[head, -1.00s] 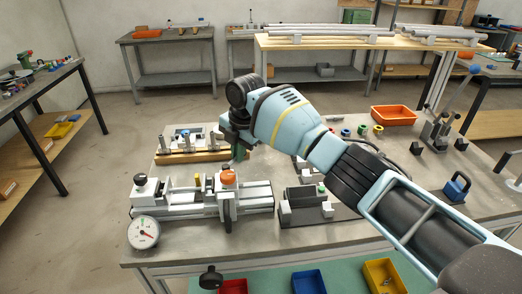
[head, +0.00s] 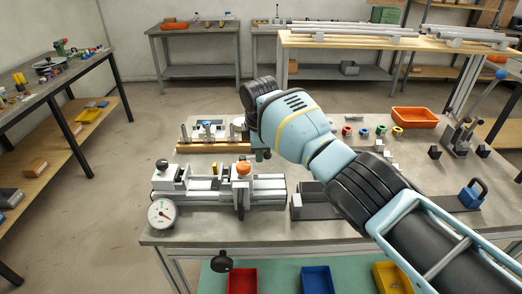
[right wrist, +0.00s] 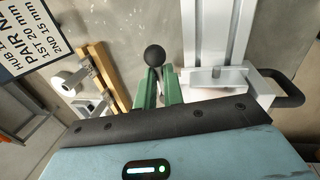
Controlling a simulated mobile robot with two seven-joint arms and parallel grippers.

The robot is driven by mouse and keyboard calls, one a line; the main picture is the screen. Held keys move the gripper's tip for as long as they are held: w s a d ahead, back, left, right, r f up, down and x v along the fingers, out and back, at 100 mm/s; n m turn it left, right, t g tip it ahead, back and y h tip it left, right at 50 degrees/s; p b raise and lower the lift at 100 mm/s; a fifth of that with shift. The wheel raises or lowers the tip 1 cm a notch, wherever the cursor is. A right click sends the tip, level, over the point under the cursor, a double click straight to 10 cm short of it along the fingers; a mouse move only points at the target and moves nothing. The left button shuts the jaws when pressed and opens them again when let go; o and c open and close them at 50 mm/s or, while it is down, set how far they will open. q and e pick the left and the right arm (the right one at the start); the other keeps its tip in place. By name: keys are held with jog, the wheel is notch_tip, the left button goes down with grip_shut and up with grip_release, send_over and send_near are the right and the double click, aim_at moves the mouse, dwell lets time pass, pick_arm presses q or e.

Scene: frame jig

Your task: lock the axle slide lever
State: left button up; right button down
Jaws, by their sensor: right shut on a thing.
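The axle jig (head: 265,191), a pale metal slide with an orange knob (head: 243,168) on top, stands on the near left of the bench. My right gripper (head: 262,155) is just behind and right of the orange knob, its fingers mostly hidden by my own wrist. In the right wrist view, its green fingers (right wrist: 158,88) are shut with a black ball knob (right wrist: 154,55) at their tips, apparently the lever's end. The jig's pale rail (right wrist: 214,35) and block (right wrist: 215,80) lie beside the fingers. My left gripper is out of view.
A dial gauge (head: 162,212) stands at the jig's left front. A wooden rack (head: 212,148) with metal posts is close behind the jig. An orange tray (head: 415,117), a blue padlock-like piece (head: 472,194) and small coloured rings stand farther right.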

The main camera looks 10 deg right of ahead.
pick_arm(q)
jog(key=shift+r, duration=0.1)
pick_arm(e)
jog(key=shift+s+m, duration=0.1)
jog(key=shift+m, duration=0.2)
jog(key=c, duration=1.5)
grip_release()
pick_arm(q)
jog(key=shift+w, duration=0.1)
pick_arm(e)
jog(key=shift+r, duration=0.1)
